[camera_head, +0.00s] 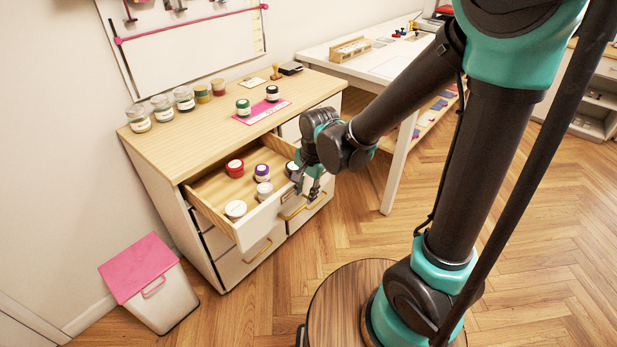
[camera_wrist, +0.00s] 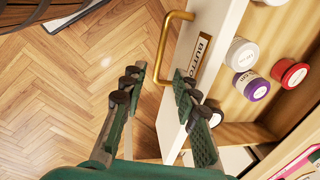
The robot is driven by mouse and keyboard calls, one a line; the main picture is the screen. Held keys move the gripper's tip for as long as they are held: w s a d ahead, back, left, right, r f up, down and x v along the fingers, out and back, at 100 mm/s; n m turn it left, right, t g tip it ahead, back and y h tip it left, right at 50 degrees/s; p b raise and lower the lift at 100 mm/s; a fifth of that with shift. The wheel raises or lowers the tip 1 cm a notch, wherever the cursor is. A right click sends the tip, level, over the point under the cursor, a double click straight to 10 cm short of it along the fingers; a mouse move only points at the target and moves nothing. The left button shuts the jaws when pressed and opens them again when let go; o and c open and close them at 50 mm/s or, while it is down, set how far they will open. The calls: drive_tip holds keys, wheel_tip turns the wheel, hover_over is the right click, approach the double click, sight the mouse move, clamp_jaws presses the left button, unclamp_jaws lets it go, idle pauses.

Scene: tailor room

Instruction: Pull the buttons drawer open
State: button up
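The buttons drawer (camera_head: 262,222), white-fronted with a wooden inside, stands pulled out of the top left of the wooden-topped cabinet (camera_head: 196,140). It holds several round jars. In the wrist view its white front (camera_wrist: 215,32) carries a label that reads "BUTTO", partly hidden, and a brass handle (camera_wrist: 164,45). My gripper (camera_head: 312,188) is at the outer side of the drawer front. In the wrist view its two fingers (camera_wrist: 159,86) are apart with floor showing between them. The handle appears just past the fingertips; contact is unclear. The right finger overlaps the label.
Jars and a pink mat (camera_head: 262,111) are on the cabinet top. A pink-lidded bin (camera_head: 150,283) stands at its left. A white table (camera_head: 372,62) is behind on the right. Wooden floor (camera_head: 240,318) in front of the cabinet is clear.

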wheel_tip(320, 180, up, 7)
drive_tip(key=d, duration=0.1)
drive_tip(key=shift+s+f, duration=0.15)
drive_tip(key=shift+s, duration=0.25)
drive_tip(key=s+d+f+n+t, duration=0.1)
drive_tip(key=d+f+n, duration=0.1)
drive_tip(key=d, duration=0.6)
drive_tip(key=s+d+f+n+t+h, duration=0.1)
drive_tip(key=s+d+f+n, duration=0.1)
drive_tip(key=d, duration=0.6)
drive_tip(key=s+d+f+n, duration=0.1)
drive_tip(key=d+f+n, duration=0.1)
drive_tip(key=d, duration=0.6)
drive_tip(key=shift+s+d+n+t+h, duration=0.15)
drive_tip(key=shift+s+n+t+h, duration=0.25)
drive_tip(key=shift+n, duration=0.3)
